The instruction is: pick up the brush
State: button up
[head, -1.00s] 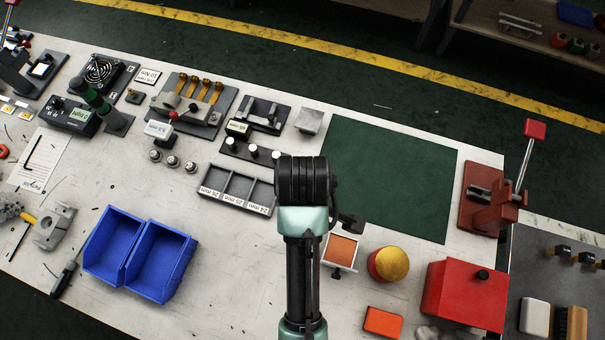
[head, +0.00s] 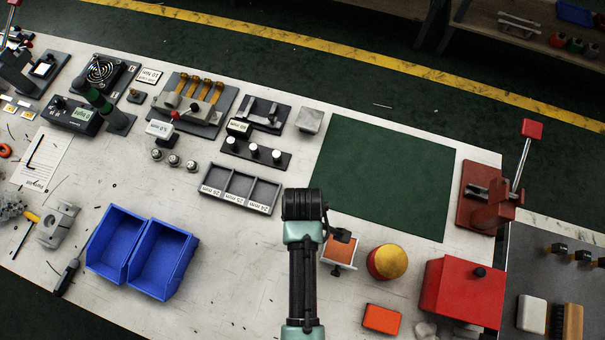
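A brown block with a dark bristly side, which looks like the brush (head: 568,323), lies at the lower right edge on the grey surface, partly cut off by the picture's bottom. My arm reaches up from the bottom middle over the white table. A small dark part at its end, which looks like my gripper (head: 340,236), shows just right of the wrist, over the orange-topped tray. Its fingers are mostly hidden, so I cannot see whether it is open. It is well left of the brush and apart from it.
A white block (head: 532,315) lies right beside the brush. A red box (head: 460,292), a yellow-topped red button (head: 388,262) and an orange block (head: 381,319) lie between my arm and the brush. A red lever clamp (head: 490,195) stands behind. The green mat (head: 385,180) is clear.

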grip_shut()
dwell(0.5)
